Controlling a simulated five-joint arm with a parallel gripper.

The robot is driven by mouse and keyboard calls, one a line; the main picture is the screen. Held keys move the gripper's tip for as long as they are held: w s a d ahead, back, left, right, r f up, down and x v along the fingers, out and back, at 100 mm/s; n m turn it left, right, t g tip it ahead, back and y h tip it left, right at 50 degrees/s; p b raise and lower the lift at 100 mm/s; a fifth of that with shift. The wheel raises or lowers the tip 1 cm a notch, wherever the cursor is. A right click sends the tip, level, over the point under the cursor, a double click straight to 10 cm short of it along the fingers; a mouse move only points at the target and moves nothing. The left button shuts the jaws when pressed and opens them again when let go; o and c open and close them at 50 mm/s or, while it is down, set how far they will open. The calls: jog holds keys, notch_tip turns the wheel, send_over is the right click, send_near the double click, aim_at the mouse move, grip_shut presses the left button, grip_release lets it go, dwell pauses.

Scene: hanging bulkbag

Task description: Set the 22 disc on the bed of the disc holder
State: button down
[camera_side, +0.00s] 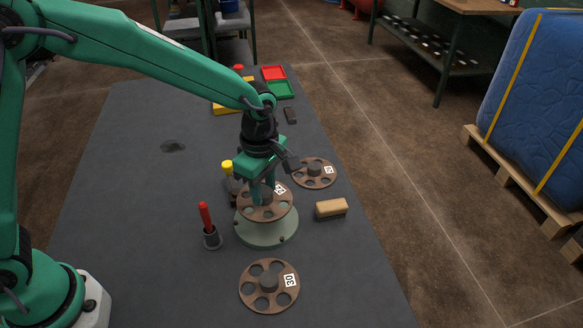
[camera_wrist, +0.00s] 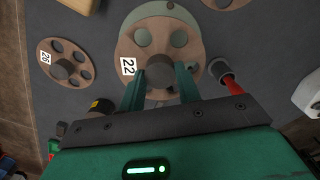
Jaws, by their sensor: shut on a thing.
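The 22 disc (camera_side: 250,209) is a brown round plate with several holes, a raised hub and a white label. My gripper (camera_side: 264,190) is shut on its hub from above; the hub is between the fingers in the wrist view (camera_wrist: 172,78). The disc is roughly level over the pale green round disc holder (camera_side: 266,236). In the wrist view the holder (camera_wrist: 165,10) shows past the disc's far edge and through some holes. The disc hides most of the bed, and I cannot tell whether it touches it.
The 26 disc (camera_side: 314,172) lies behind right, another disc (camera_side: 269,286) in front. A wood-topped block (camera_side: 331,208) is right of the holder. A red-handled tool in a cup (camera_side: 210,234) and a yellow-topped item (camera_side: 227,167) stand left. Trays (camera_side: 273,73) are at the back.

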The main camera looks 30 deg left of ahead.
aim_at(265, 205)
jog(key=shift+f, duration=2.8)
jog(key=c, duration=0.9)
grip_release()
jog(key=shift+r, duration=3.45)
jog(key=shift+a+r, duration=0.1)
